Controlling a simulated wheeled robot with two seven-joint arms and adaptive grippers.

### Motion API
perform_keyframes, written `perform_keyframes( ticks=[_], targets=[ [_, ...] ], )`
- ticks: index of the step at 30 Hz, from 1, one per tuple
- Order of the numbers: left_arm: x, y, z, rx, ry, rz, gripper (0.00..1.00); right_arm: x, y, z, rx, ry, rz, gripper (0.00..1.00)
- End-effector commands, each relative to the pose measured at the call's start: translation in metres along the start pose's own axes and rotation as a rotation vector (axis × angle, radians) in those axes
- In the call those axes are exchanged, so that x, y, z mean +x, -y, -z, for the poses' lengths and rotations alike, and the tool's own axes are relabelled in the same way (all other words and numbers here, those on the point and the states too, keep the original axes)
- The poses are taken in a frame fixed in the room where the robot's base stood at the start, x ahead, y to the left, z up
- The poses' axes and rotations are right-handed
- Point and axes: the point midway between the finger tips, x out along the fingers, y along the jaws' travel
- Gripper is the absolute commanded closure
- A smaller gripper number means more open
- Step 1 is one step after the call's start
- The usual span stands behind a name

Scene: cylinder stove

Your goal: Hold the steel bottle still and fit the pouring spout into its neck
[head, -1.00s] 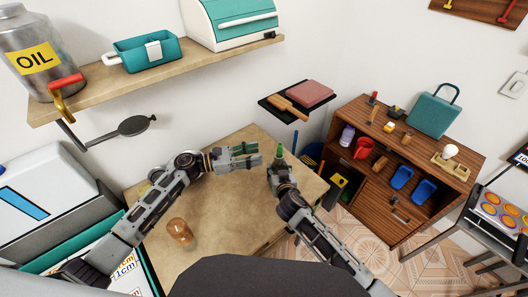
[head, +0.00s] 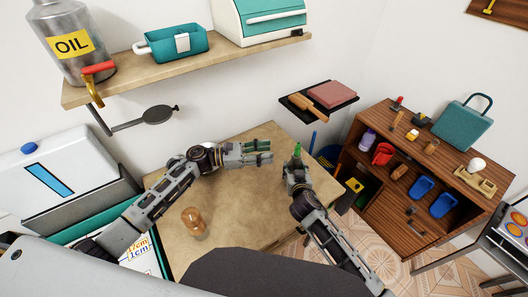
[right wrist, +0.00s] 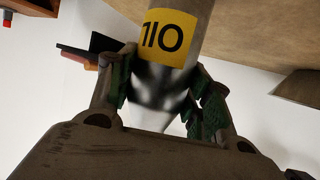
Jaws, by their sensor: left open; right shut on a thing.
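In the right wrist view a steel bottle (right wrist: 155,82) with a yellow OIL label, upside down in this picture, narrows between the fingers of my right gripper (right wrist: 165,105). The gripper is shut on its narrowing part. In the head view the right gripper (head: 297,152) is above the table's right side and hides the bottle. My left gripper (head: 267,152) is open and empty over the table, pointing right, a short gap left of the right gripper. A small amber-brown object (head: 194,222) is on the table's left part; I cannot tell whether it is the pouring spout.
The tan table (head: 230,215) is mostly bare. A black wall tray (head: 318,98) is behind. A wooden cabinet (head: 420,175) stands right.

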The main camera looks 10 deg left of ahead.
Motion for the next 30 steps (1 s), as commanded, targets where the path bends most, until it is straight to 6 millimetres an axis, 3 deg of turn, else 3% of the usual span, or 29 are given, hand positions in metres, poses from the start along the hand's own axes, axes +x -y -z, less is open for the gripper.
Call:
perform_keyframes(
  ticks=[3,4,9,23,30],
  targets=[
    [0.000,0.000,0.000,0.000,0.000,0.000,0.58,0.000,0.000,0.000,0.000,0.001,0.000,0.78],
    [0.000,0.000,0.000,0.000,0.000,0.000,0.58,0.000,0.000,0.000,0.000,0.001,0.000,0.46],
    [0.000,0.000,0.000,0.000,0.000,0.000,0.58,0.000,0.000,0.000,0.000,0.000,0.000,0.25],
    [0.000,0.000,0.000,0.000,0.000,0.000,0.58,-0.002,0.000,0.000,0.000,0.001,0.000,0.25],
    [0.000,0.000,0.000,0.000,0.000,0.000,0.58,-0.014,0.000,-0.001,0.001,0.001,0.000,0.25]
  ],
)
